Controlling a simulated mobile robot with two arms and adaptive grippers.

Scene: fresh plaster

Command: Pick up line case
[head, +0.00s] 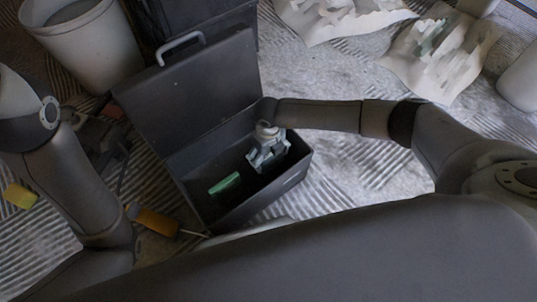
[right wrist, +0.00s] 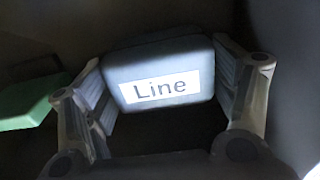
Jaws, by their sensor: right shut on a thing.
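The line case (right wrist: 160,62) is a pale grey-blue box with a white label reading "Line". It fills the middle of the right wrist view. My right gripper (right wrist: 165,95) is shut on it, one finger at each side. In the head view my right gripper (head: 268,156) reaches down inside an open dark toolbox (head: 292,183), and the case is mostly hidden there by the gripper. My left arm comes in at the left of the head view, but its gripper is not clearly visible.
A green block (head: 225,184) lies in the toolbox, left of my right gripper; it also shows in the right wrist view (right wrist: 28,106). The raised lid (head: 190,95) stands behind. A white bucket (head: 85,50), an orange-handled tool (head: 153,221) and crumpled sheets (head: 440,50) lie around.

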